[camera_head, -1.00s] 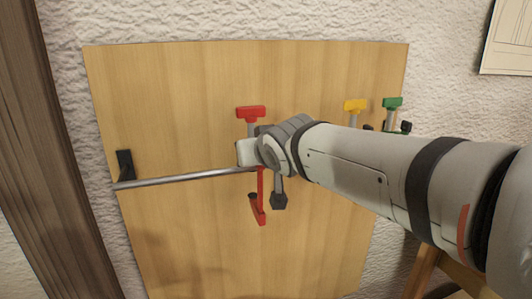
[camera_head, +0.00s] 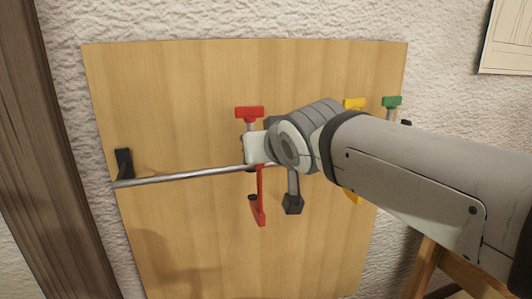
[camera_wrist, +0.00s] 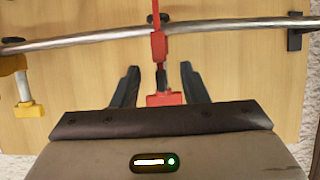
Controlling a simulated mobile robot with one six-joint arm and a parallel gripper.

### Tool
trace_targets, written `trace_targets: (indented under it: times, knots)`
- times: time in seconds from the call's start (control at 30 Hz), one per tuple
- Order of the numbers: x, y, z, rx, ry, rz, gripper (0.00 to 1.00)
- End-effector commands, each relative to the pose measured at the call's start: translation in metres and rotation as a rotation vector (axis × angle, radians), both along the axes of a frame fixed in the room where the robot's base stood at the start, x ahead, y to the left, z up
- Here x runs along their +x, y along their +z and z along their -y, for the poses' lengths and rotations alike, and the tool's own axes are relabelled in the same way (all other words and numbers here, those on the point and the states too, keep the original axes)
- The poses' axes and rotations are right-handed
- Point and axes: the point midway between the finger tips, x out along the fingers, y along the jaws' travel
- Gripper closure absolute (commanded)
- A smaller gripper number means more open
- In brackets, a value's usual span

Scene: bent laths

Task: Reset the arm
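My gripper (camera_wrist: 160,68) is open in the wrist view. Its two dark fingers stand apart on either side of the red clamp (camera_wrist: 158,46), with visible gaps and nothing gripped. In the head view the red clamp's handle (camera_head: 249,112) shows just above my wrist, and its lower red part (camera_head: 260,195) shows below. My arm reaches in from the right, and the fingers are largely hidden there. A grey lath (camera_head: 190,176) runs across the wooden board, behind the red clamp; it shows slightly bent in the wrist view (camera_wrist: 90,37).
The wooden board (camera_head: 180,100) stands against a rough white wall. A dark block (camera_head: 123,163) sits at the lath's left end. A yellow clamp (camera_head: 354,104) and a green clamp (camera_head: 391,101) are at the right, partly behind my arm. A wooden post (camera_head: 65,130) is on the left.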

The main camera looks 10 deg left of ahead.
Motion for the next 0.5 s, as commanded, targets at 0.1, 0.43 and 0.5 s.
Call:
trace_targets:
  times: [0.1, 0.43, 0.5]
  knots:
    - [-0.008, 0.003, 0.006, -0.002, -0.002, -0.001, 0.60]
    - [-0.013, -0.096, 0.123, -0.153, -0.218, -0.252, 0.60]
    - [-0.027, -0.132, 0.162, -0.194, -0.289, -0.358, 0.60]
